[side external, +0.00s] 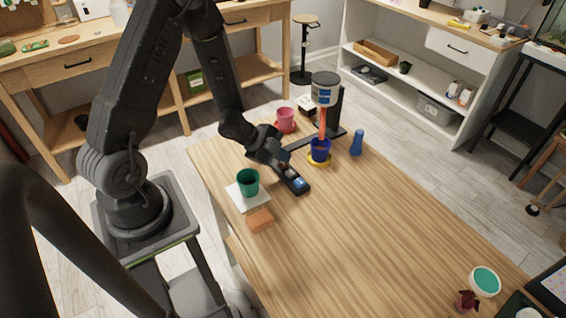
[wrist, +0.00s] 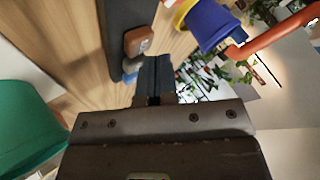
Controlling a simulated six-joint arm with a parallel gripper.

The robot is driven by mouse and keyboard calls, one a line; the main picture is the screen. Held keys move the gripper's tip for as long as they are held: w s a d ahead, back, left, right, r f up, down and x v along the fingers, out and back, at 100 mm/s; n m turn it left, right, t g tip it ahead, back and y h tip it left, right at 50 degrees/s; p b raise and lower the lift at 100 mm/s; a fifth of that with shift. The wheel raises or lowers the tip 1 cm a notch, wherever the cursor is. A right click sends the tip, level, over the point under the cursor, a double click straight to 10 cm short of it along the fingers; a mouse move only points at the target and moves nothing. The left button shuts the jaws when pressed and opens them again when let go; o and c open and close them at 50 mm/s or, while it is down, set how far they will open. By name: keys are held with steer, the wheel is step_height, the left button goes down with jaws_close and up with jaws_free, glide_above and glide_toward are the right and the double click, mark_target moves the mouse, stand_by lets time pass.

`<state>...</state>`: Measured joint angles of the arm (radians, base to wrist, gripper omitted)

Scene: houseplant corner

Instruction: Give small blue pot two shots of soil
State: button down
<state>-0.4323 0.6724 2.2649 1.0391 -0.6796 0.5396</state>
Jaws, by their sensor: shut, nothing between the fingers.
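The small blue pot (side external: 320,150) stands upright on a yellow saucer, under the orange spout (side external: 323,122) of a grey soil canister (side external: 325,89). It also shows in the wrist view (wrist: 210,24) at the top right. A dark control box (side external: 304,190) with buttons lies on the table in front of the dispenser. In the wrist view the box (wrist: 120,22) has a brown button (wrist: 138,41) and a blue part partly hidden by my fingers. My gripper (side external: 285,169) is shut and empty at the box; its fingertips (wrist: 154,72) show close by the buttons. Contact cannot be told.
A green pot (side external: 248,183) stands on a white tile (side external: 236,197) left of the box, with an orange block (side external: 260,220) nearby. A pink pot (side external: 286,119) and a blue bottle-shaped object (side external: 357,143) stand near the dispenser. The table's middle is clear.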

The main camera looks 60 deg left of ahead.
mark_target(282, 165)
steer(key=shift+f, duration=0.5)
stand_by(0.7)
steer(key=shift+r, duration=0.95)
steer(key=shift+r, duration=2.45)
